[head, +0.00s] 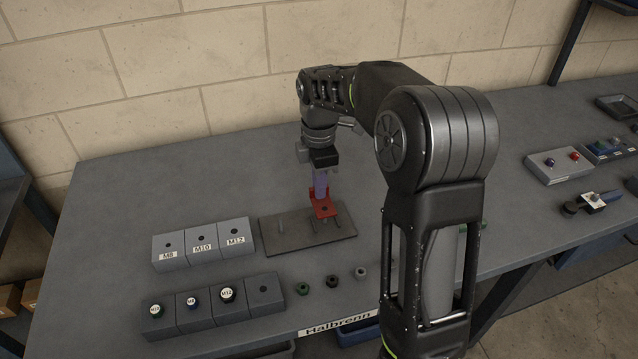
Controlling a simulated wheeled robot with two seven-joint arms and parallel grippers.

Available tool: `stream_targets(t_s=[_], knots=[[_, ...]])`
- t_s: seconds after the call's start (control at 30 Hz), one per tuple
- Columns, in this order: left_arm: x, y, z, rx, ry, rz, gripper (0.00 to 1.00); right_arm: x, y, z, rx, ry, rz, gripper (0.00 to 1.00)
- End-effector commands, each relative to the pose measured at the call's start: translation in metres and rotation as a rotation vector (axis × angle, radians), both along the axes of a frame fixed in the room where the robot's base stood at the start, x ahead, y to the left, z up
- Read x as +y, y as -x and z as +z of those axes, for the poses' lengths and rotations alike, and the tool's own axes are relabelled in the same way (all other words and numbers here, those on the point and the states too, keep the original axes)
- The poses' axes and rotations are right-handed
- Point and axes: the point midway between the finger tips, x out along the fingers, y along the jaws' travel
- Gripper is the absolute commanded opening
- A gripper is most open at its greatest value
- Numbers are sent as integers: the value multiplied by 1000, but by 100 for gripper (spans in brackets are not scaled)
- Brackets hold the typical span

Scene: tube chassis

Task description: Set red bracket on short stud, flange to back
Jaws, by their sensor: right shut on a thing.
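The red bracket (324,209) is over the right part of the dark plate (291,239). Its flat part with a hole faces the front, and its upright flange is at the back, between the fingers. My right gripper (320,188) points down and is shut on that flange. Thin studs stand on the plate: one (281,228) is clear to the left of the bracket, and others are close around the bracket's front. I cannot tell whether the bracket is seated on a stud or just above it. My left gripper is not in view.
Grey blocks labelled M8, M10 and M12 (203,247) stand left of the plate. A front row of dark blocks (210,310) holds knobs. Several small nuts (332,281) lie in front of the plate. A button box (559,166) is at the right. The table's back left is clear.

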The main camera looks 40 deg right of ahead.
Motion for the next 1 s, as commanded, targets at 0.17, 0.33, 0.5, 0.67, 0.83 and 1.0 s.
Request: stream_targets(t_s=[0.17,0.33,0.5,0.67,0.83,1.0], knots=[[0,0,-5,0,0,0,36,0,0,-7,1,0,-1,0],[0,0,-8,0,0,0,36,0,0,-12,1,0,0,0],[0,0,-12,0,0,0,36,0,0,-17,0,0,0,0],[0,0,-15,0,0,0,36,0,0,-21,0,0,0,0],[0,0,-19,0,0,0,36,0,0,-27,0,0,0,0],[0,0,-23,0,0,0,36,0,0,-32,0,0,0,0]])
